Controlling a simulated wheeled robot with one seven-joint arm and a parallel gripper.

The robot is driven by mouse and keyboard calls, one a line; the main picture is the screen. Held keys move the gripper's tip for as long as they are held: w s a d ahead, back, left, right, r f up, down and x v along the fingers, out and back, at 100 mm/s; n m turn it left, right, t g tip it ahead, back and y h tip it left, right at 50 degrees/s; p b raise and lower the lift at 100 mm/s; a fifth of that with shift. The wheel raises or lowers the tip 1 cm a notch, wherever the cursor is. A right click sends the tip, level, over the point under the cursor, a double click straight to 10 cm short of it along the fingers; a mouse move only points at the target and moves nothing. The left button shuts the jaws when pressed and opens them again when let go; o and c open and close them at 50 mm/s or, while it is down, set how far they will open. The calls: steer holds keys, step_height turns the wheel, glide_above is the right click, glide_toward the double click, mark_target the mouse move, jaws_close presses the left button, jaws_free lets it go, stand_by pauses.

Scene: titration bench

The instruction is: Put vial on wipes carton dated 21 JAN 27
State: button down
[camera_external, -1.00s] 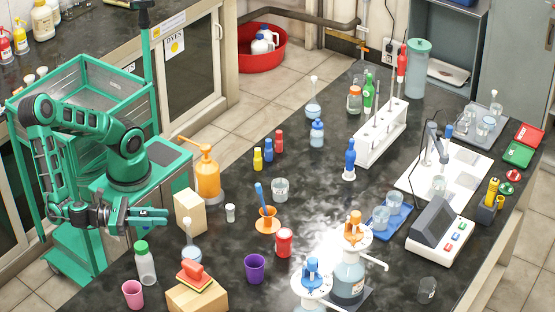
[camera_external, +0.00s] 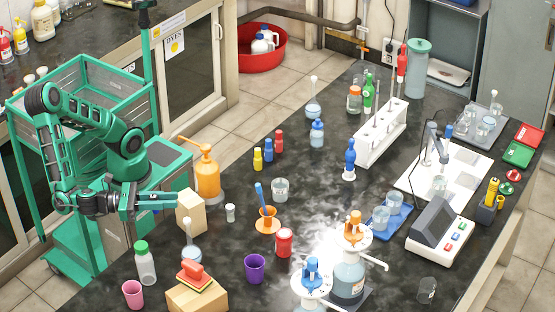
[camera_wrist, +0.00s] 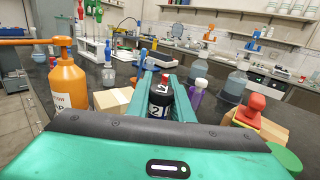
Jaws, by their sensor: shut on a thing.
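My gripper (camera_external: 172,200) is shut on a dark vial with a white label; in the wrist view the vial (camera_wrist: 157,103) stands upright between the green fingers. In the external view the vial is too small or hidden to make out. A tan carton (camera_external: 190,213) stands just beyond the fingertips, and it shows ahead and left in the wrist view (camera_wrist: 112,99). No date is readable on either carton.
An orange pump bottle (camera_external: 207,174) stands behind the first carton. A purple cup (camera_external: 254,267) and a red jar (camera_external: 284,242) are to the right.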

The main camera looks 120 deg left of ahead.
steer(key=a+r+n+g+y, duration=0.1)
steer(key=a+r, duration=0.2)
steer(key=a, duration=0.5)
steer(key=s+a+r+n+g+y, duration=0.1)
steer(key=a+r, duration=0.3)
steer(key=a, duration=0.4)
steer(key=a+r+n+g+y, duration=0.1)
steer(key=a+r+g, duration=0.15)
steer(key=a, duration=0.45)
steer(key=w+d+f, duration=0.3)
steer(key=d+f, duration=0.7)
steer(key=shift+w+d+f+t, duration=0.15)
steer(key=shift+f+t, duration=0.15)
steer(key=shift+t, duration=0.15)
steer(key=shift+f, duration=0.1)
steer(key=c, duration=1.6)
jaws_free()
steer(key=shift+o, duration=0.2)
